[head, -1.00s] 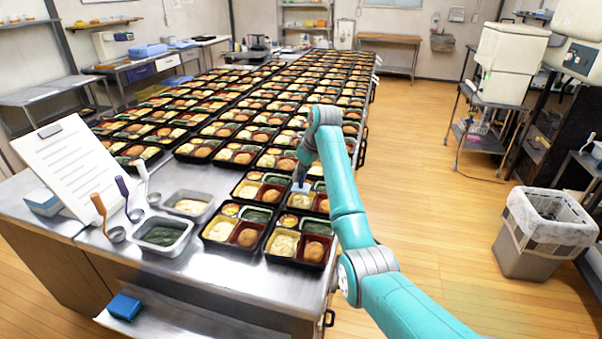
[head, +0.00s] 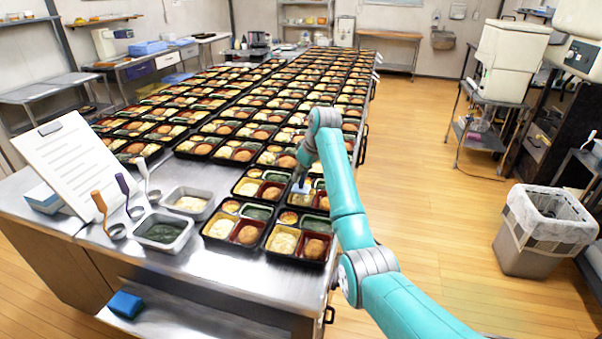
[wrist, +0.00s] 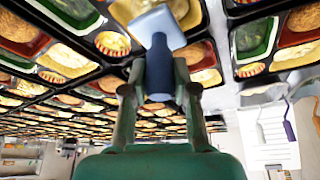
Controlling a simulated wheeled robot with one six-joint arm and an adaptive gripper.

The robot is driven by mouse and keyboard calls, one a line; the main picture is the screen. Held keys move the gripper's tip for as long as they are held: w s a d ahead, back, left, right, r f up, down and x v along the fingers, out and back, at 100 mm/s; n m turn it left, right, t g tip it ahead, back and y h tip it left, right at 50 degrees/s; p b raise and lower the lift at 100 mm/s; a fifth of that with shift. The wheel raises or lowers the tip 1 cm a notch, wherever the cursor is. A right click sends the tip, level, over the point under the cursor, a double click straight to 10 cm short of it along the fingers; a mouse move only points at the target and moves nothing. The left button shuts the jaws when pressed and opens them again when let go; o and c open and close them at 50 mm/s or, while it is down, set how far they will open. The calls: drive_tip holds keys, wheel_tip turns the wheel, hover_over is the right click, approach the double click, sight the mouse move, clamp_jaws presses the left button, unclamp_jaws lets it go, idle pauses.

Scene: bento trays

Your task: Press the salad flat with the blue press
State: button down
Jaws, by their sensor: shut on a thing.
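My gripper (wrist: 160,92) is shut on the dark blue handle of the press (wrist: 158,62), with one finger on each side. The press's flat, pale blue foot (wrist: 157,24) points away from the fingers. In the head view the press (head: 300,187) hangs low over a bento tray in the right-hand row, one behind the front tray. Pale salad (wrist: 183,8) shows beside the foot in the wrist view. Whether the foot touches the salad cannot be told. The front tray's pale salad (head: 284,242) lies mounded in its compartment.
Filled trays cover the long steel table closely. At the left stand a pan of greens (head: 164,232), a pan of pale salad (head: 188,202), scoops and a clipboard (head: 70,170). A blue block (head: 125,305) lies on the lower shelf. Floor at the right is clear up to a bin (head: 545,230).

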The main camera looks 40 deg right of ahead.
sight(301, 184)
drive_tip(key=shift+f, duration=2.3)
idle(3.6)
drive_tip(key=shift+r, duration=0.1)
drive_tip(key=shift+r, duration=3.95)
